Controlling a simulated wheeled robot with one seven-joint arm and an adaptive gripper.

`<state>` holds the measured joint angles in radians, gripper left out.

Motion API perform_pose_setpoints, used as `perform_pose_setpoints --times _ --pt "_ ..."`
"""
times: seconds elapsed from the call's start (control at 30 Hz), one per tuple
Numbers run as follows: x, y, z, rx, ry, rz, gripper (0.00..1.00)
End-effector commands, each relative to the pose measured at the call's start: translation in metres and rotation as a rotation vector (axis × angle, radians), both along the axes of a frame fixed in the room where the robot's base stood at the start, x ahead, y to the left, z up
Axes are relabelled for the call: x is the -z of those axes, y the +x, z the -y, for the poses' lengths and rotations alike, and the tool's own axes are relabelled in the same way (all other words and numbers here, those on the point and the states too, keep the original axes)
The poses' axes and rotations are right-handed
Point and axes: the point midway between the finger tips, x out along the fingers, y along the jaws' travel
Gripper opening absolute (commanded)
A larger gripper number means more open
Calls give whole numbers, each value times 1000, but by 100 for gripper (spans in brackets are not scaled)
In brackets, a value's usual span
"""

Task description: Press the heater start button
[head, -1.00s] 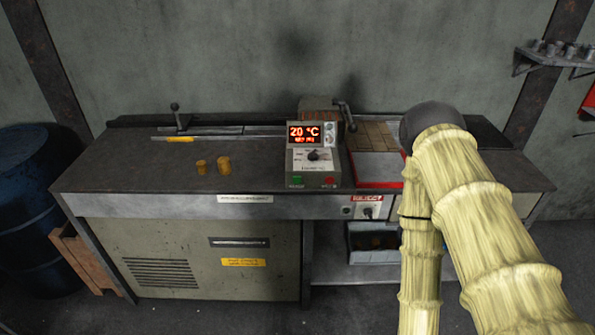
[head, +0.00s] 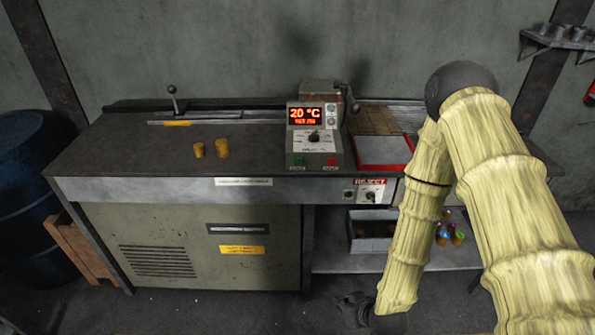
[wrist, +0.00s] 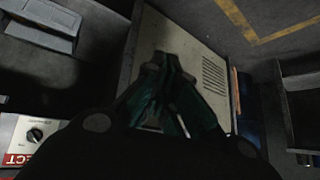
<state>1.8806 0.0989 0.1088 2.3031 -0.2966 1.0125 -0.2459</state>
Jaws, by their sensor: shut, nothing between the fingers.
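The heater control box (head: 314,141) stands on the bench in the head view, with a lit display (head: 306,113) reading 20 °C. A green button (head: 298,161) is at its lower left front and a red button (head: 331,161) at its lower right. A dial sits between display and buttons. My gripper (head: 352,308) hangs low in front of the bench, near the floor, well below and apart from the box. In the wrist view my gripper (wrist: 155,65) is shut and empty. The control box's buttons do not show in that view.
A red-rimmed tray (head: 409,143) lies right of the box. Two orange-brown cylinders (head: 222,149) stand left of it. A REJECT switch panel (head: 370,190) is on the bench front, above a grey bin (head: 352,238). A blue barrel (head: 30,190) stands left.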

Motion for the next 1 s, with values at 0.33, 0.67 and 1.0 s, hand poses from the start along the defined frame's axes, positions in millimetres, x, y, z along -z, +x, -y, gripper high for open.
perform_pose_setpoints --times 0.33,0.67,1.0 --pt "-84 146 -73 -228 106 596 0" --pt "-207 218 -115 -356 161 1146 0" --pt "-250 227 -123 -381 174 1313 0"
